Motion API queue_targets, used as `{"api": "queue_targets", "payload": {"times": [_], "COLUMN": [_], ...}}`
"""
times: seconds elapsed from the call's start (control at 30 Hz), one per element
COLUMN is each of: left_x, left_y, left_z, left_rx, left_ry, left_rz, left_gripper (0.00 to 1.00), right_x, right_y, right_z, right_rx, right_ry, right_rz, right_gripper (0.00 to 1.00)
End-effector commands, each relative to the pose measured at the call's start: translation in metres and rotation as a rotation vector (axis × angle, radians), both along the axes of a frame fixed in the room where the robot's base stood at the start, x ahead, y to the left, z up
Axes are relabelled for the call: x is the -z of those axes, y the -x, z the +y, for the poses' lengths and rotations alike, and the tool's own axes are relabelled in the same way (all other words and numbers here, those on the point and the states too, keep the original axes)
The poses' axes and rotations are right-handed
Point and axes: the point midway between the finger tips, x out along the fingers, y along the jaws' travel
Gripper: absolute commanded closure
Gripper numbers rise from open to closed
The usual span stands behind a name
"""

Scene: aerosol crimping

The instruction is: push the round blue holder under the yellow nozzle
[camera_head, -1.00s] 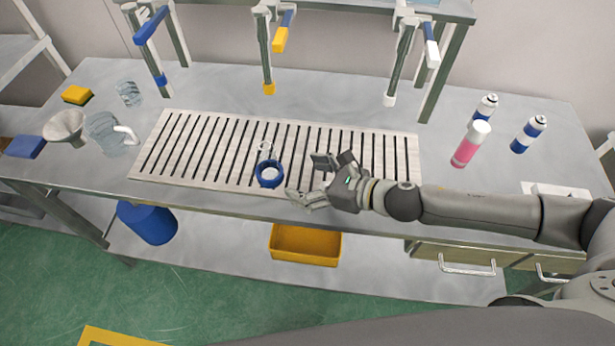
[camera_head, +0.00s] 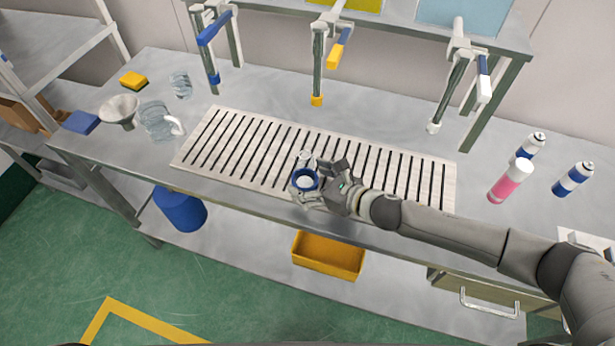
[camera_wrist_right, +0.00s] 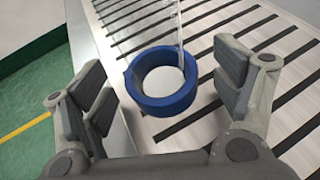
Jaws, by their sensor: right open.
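The round blue holder (camera_head: 305,181) is a short ring on the front part of the slatted grate. In the right wrist view the holder (camera_wrist_right: 163,101) lies between the fingers of my right gripper (camera_wrist_right: 165,98), with gaps to both sides. My right gripper (camera_head: 322,182) is open around it, reaching in from the right. My left gripper is not in view.
The slatted grate (camera_head: 205,135) is mostly clear. A blue nozzle (camera_head: 214,79) and a white nozzle (camera_head: 433,128) hang at either side. A pink bottle (camera_head: 510,182) and blue-white cans (camera_head: 573,179) stand right; a funnel (camera_head: 120,110) and a jug (camera_head: 158,122) stand left.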

Motion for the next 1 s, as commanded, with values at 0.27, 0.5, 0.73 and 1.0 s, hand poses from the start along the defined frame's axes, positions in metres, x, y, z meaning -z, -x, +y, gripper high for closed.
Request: {"api": "queue_targets", "payload": {"times": [0.27,0.5,0.73,1.0], "left_x": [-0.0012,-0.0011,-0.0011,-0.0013], "left_y": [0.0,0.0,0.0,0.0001], "left_z": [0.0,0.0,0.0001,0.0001], "left_rx": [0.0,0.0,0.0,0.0], "left_ry": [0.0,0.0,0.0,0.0], "left_rz": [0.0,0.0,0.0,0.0], "left_gripper": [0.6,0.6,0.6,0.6], "right_x": [0.0032,0.0033,0.0034,0.0035], "right_y": [-0.0056,-0.0055,-0.0053,-0.006], "right_z": [0.0073,0.007,0.0068,0.0059], "right_rx": [-0.001,-0.001,-0.001,0.0], "right_ry": [-0.002,-0.002,-0.001,-0.001], "right_rz": [0.0,0.0,0.001,0.001], "right_gripper": [0.15,0.19,0.48,0.64]}}
